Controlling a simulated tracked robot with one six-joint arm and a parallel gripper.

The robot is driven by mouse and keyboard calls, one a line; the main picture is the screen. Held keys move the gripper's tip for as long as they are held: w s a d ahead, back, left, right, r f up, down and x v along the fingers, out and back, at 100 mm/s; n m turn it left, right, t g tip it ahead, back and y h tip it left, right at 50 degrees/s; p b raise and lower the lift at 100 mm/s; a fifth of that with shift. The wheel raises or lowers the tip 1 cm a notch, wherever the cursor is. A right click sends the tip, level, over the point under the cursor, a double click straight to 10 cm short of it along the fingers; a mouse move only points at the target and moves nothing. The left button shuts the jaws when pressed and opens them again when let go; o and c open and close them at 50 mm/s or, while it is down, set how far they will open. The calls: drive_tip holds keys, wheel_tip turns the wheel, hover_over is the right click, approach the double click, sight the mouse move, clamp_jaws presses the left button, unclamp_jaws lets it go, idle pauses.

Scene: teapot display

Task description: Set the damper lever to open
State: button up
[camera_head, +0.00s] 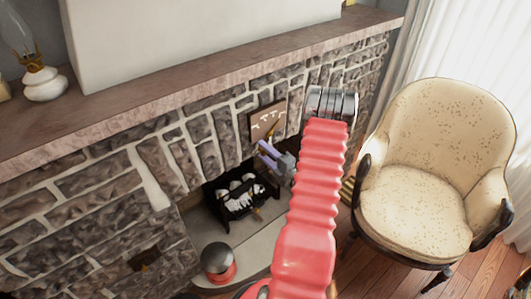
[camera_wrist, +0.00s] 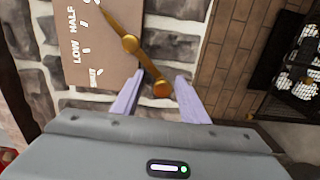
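The damper plate (camera_wrist: 82,45) is a tan panel on the stone wall, with the words HALF and LOW and a smaller word too blurred to read. A brass lever (camera_wrist: 148,64) turns on a round hub in front of it. Its thin pointer end runs up and left, and its round knob (camera_wrist: 162,89) is at the lower end. My gripper (camera_wrist: 160,77) has two lavender fingers spread apart, with the knob between them; I cannot tell if either touches it. In the head view, the plate (camera_head: 267,120) is on the fireplace front and my gripper (camera_head: 262,147) is just below it.
The firebox holds a dark grate (camera_head: 240,196), also at right in the wrist view (camera_wrist: 300,70). A mantel shelf (camera_head: 200,85) with an oil lamp (camera_head: 42,84) runs above. A cream armchair (camera_head: 425,170) stands right of my arm. A dark-topped round object (camera_head: 217,258) is at the hearth.

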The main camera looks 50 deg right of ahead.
drive_tip(key=shift+a+f, duration=0.1)
drive_tip(key=shift+s, duration=0.25)
drive_tip(key=v, duration=1.3)
drive_tip(key=shift+s, duration=0.15)
idle(0.4)
